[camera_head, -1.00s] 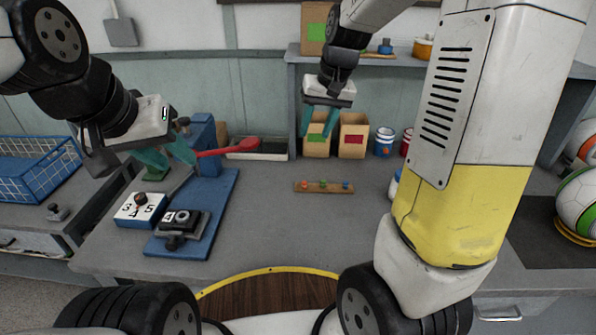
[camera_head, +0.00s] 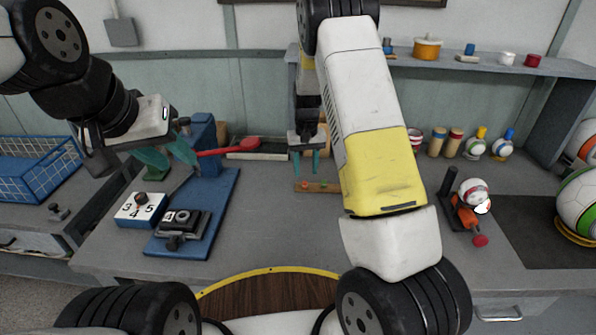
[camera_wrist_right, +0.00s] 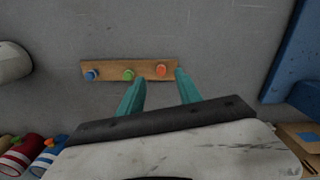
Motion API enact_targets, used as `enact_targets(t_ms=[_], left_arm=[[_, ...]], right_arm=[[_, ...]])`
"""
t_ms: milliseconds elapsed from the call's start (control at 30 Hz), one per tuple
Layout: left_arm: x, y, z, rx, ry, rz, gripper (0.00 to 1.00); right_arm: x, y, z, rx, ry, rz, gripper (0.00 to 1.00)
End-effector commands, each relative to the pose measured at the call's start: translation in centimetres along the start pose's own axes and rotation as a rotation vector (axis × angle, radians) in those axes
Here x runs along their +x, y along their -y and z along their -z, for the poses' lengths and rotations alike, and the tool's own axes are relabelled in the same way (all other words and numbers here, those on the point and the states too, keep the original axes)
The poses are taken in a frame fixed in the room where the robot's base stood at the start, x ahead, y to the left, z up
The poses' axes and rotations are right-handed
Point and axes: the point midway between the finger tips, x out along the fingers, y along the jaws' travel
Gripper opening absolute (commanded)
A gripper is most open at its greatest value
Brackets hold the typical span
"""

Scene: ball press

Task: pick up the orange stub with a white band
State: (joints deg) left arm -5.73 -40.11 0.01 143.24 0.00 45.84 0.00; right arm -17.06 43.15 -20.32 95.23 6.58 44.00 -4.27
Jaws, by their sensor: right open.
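The orange stub (camera_wrist_right: 161,70) stands at one end of a small wooden strip (camera_wrist_right: 112,71), beside a green stub (camera_wrist_right: 128,75) and a blue stub (camera_wrist_right: 91,75). Its white band is too small to make out. In the head view the orange stub (camera_head: 305,185) is at the strip's left end. My right gripper (camera_head: 306,172) is open and empty above that end. In the right wrist view its teal fingertips (camera_wrist_right: 160,76) are spread to either side of the orange stub, and contact cannot be told. My left gripper (camera_head: 172,162) is open near the red lever.
A blue press (camera_head: 205,195) with a red lever (camera_head: 230,149) stands left of the strip. A numbered dial box (camera_head: 140,209) is beside it. Cans and bottles (camera_head: 455,143) line the back right. The grey bench (camera_head: 265,225) in front of the strip is clear.

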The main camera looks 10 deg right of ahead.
Motion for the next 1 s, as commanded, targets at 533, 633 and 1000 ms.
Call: enact_targets(t_ms=[533, 633, 1000], left_arm=[[0.0, 0.0, 0.0, 0.000, 0.000, 0.000, 0.36], [0.0, 0.0, 0.0, 0.000, 0.000, 0.000, 0.36], [0.0, 0.0, 0.0, 0.000, 0.000, 0.000, 0.36]], right_arm=[[4.9, 0.1, 0.4, 0.001, -0.002, 0.000, 0.41], [4.9, 0.2, 0.4, 0.001, -0.002, 0.000, 0.31], [4.9, 0.2, 0.4, 0.001, -0.002, 0.000, 0.00]])
